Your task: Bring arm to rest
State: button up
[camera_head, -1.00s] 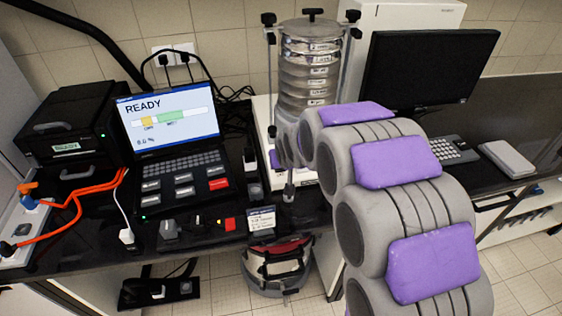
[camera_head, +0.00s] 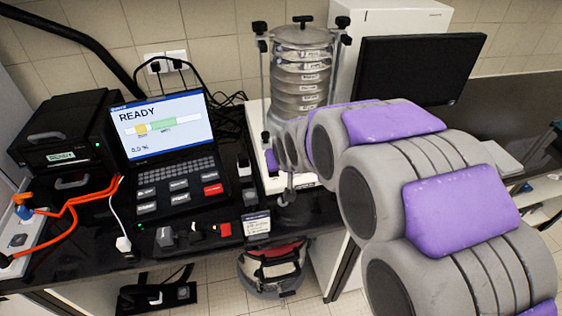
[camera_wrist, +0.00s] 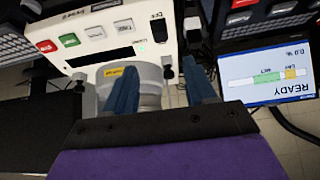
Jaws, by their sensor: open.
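My gripper (camera_wrist: 160,90) shows in the wrist view as two blue fingers set wide apart. It is open, and nothing is seen clamped in it. Part of a pale round vessel (camera_wrist: 148,84) with a yellow label shows between and behind the fingers; I cannot tell the gap to it. In the head view my grey and purple arm reaches from the lower right to the front of the sieve shaker (camera_head: 303,75). The gripper's fingers are not clear there. The arm hides part of the shaker's base.
A laptop-like console (camera_head: 165,125) reads READY and 0.0 %. A black box (camera_head: 65,130) stands left, with orange cables beside it. A black monitor (camera_head: 418,68) stands behind the arm. A red and grey container (camera_head: 272,267) is below the bench edge. Small items crowd the bench front.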

jog(key=s+d+m+g, duration=0.1)
jog(key=s+d+g, duration=0.2)
jog(key=s, duration=1)
jog(key=s+d+m+g+h, duration=0.1)
jog(key=s+d+g, duration=0.2)
jog(key=s+d, duration=0.4)
jog(key=s+d+m+g+h, duration=0.1)
jog(key=s+d+g, duration=0.2)
jog(key=s, duration=1.5)
jog(key=d, duration=0.3)
jog(key=shift+s+r, duration=0.3)
jog(key=shift+s, duration=0.05)
jog(key=shift+d, duration=0.1)
